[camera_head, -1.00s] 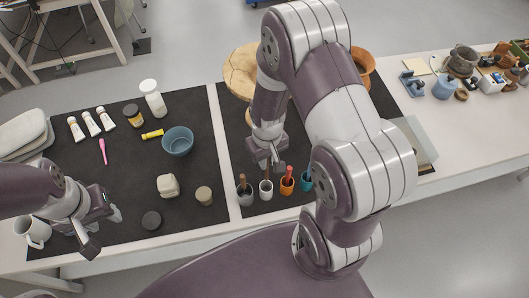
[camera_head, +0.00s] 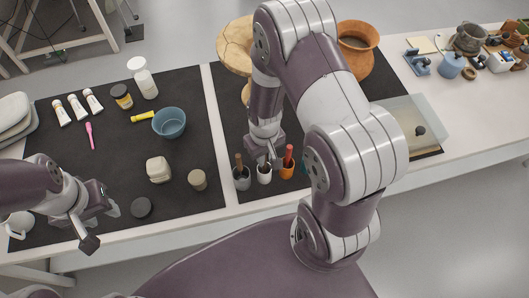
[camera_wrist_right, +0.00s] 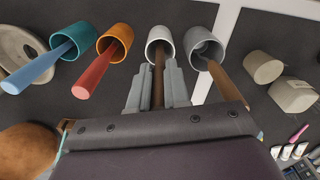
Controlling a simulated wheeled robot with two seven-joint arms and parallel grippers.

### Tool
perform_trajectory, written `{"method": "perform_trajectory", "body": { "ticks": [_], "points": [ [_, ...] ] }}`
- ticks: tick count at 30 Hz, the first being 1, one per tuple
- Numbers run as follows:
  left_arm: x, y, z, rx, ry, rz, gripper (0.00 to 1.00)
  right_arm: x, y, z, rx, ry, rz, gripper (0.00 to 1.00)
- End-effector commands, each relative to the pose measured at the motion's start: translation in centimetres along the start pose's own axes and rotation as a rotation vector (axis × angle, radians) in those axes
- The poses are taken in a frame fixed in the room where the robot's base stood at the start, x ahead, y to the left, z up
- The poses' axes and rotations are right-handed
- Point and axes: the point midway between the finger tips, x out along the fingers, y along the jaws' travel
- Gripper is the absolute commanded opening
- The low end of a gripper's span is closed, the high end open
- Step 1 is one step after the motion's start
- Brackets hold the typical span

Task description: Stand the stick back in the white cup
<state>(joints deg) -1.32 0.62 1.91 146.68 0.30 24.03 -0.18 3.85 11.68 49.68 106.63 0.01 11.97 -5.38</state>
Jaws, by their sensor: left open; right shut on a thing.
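The white cup (camera_head: 264,177) stands upright in the row of cups on the dark mat. It also shows in the right wrist view (camera_wrist_right: 159,34). My right gripper (camera_head: 268,160) is just above it. In the right wrist view the two fingers (camera_wrist_right: 158,92) are shut on a brown stick (camera_wrist_right: 158,75). The stick's far end reaches into the white cup's mouth; how deep it sits, and whether it touches the bottom, is hidden. My left gripper (camera_head: 112,210) is open and empty over the mat's near left part.
A grey cup with a brown stick (camera_wrist_right: 205,44) is close on one side, an orange cup with a red stick (camera_wrist_right: 116,40) on the other. A teal cup with a blue stick (camera_wrist_right: 75,40) stands beyond. A blue bowl (camera_head: 169,123) is farther left.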

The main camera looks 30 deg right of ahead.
Motion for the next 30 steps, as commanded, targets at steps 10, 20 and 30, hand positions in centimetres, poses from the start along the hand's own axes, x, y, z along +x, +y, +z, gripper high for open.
{"method": "perform_trajectory", "body": {
  "ticks": [10, 20, 30],
  "points": [
    [0.5, 0.0, 0.1, 0.0, 0.0, 0.0, 0.43, 0.7, 0.0, 0.0, 0.0, -0.001, 0.0, 0.0],
    [0.5, 0.0, 0.1, 0.0, 0.0, 0.0, 0.43, 0.7, 0.0, 0.0, 0.0, 0.0, 0.0, 0.46],
    [0.4, 0.0, 0.0, 0.0, 0.0, 0.0, 0.43, -4.6, 0.0, -0.1, 0.0, 0.006, 0.001, 0.46]
  ]
}}
